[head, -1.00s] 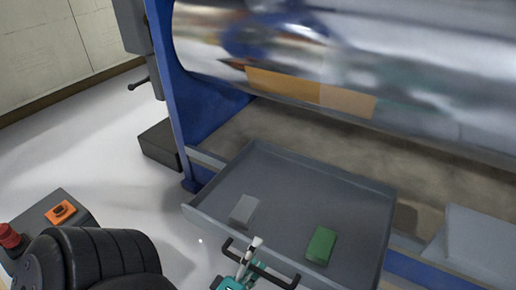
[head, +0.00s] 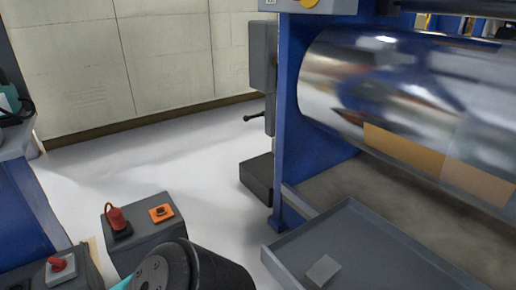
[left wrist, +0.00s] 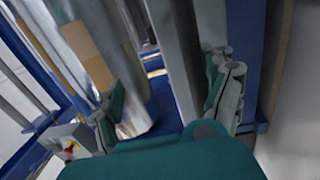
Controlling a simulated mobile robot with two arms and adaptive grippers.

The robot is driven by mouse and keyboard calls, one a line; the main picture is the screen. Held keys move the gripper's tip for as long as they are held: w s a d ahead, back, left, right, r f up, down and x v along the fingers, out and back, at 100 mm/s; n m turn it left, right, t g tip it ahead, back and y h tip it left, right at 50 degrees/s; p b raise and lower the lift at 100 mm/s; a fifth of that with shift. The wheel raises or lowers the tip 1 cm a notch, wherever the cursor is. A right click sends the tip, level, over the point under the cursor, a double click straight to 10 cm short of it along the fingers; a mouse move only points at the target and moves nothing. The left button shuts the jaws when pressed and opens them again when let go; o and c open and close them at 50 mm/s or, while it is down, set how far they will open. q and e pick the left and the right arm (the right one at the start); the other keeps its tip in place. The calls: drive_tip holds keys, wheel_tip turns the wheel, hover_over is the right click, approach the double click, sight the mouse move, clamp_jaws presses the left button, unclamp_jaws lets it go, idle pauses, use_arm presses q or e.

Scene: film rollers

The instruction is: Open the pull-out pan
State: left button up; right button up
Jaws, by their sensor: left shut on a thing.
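The pull-out pan (head: 375,243) is a shallow grey tray at the lower right of the head view. It stands out from under the large shiny roller, and its front right is cut off by the picture edge. A small grey block (head: 323,270) lies in it. My left gripper (left wrist: 170,108) shows in the left wrist view with its teal and grey fingers apart around something. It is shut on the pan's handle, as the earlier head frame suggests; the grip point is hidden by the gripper. My right gripper is not in view.
The shiny roller (head: 400,90) hangs above the pan, beside a blue upright (head: 292,120). A dark box (head: 257,177) stands left of the upright. A dark pedestal (head: 145,235) with red and orange controls is at left. Pale floor (head: 180,160) lies clear between.

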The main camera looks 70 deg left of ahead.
use_arm(q)
drive_tip(key=shift+r+v, duration=0.15)
drive_tip(key=shift+v, duration=0.6)
drive_tip(key=shift+r+v, duration=0.2)
drive_tip(key=shift+v, duration=0.6)
drive_tip(key=shift+c, duration=0.7)
drive_tip(key=shift+s+d, duration=0.2)
drive_tip(key=shift+s, duration=0.2)
drive_tip(key=shift+c, duration=1)
drive_tip(key=f+v, duration=0.2)
drive_tip(key=v, duration=1.1)
drive_tip(key=shift+d, duration=0.2)
drive_tip(key=shift+w+f, duration=0.1)
drive_tip(key=shift+f, duration=0.05)
